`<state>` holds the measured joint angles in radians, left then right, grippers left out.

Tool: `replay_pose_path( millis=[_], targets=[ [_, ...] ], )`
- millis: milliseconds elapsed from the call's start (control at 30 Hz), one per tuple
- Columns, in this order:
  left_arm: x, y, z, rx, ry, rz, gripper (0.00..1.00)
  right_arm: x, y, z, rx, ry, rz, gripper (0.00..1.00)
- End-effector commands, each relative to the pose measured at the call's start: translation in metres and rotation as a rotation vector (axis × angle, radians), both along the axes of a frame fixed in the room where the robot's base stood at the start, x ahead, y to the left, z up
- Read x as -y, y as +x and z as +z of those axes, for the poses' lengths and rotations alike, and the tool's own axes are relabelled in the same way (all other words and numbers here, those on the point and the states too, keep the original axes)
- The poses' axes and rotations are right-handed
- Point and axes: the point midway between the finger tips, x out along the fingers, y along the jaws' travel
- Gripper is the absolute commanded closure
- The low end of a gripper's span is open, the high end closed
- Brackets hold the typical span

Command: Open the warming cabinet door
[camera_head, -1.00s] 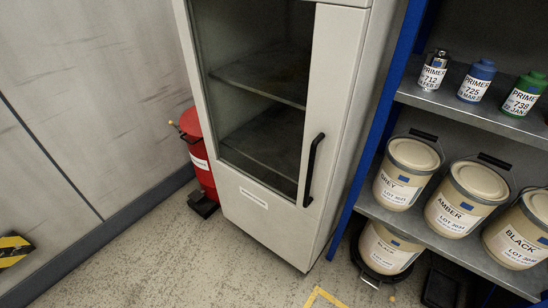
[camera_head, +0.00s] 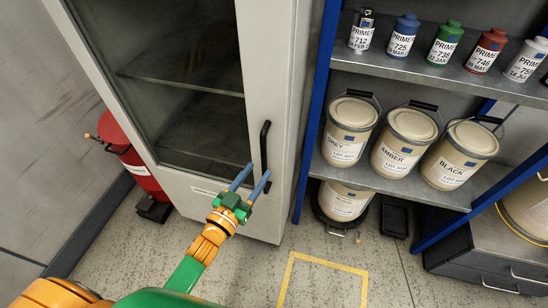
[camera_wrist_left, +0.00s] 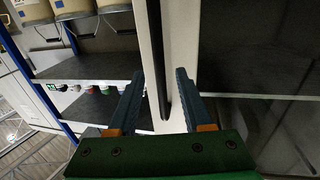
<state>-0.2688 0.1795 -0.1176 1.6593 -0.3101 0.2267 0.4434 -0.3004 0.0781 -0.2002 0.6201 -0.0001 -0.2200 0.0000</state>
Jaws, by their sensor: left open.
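The warming cabinet (camera_head: 285,110) is pale with a dark glass door (camera_head: 190,100), which looks shut; shelves show through the glass. Its black upright handle (camera_head: 265,140) is on the door's right side. My left gripper (camera_head: 259,169) is open, with its two blue fingers at the lower part of the handle. In the left wrist view the open left gripper (camera_wrist_left: 160,76) has the dark handle (camera_wrist_left: 157,75) between its finger directions; whether the fingers reach around it I cannot tell. My right gripper is not in view.
A red bin (camera_head: 130,160) stands left of the cabinet. A blue-framed shelf (camera_head: 420,80) with primer bottles and paint pails (camera_head: 350,128) stands close on the right. Yellow tape (camera_head: 325,262) marks the open floor in front.

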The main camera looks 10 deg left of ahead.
Motion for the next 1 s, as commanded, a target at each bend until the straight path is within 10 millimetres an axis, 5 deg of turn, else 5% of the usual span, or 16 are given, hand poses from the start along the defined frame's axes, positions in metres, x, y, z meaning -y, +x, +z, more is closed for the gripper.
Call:
replay_pose_path(
  millis=[200,500,700,1000],
  targets=[
    [0.009,0.038,-0.001,-0.001,0.000,0.001,0.50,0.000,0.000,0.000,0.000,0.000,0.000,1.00],
    [0.010,0.045,-0.001,-0.003,0.001,0.002,0.50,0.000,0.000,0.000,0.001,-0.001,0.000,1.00],
    [0.010,0.045,-0.001,-0.004,0.001,0.002,1.00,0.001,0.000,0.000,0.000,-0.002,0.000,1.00],
    [0.010,0.045,-0.002,-0.005,0.001,0.002,1.00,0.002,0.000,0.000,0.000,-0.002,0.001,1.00]
  ],
)
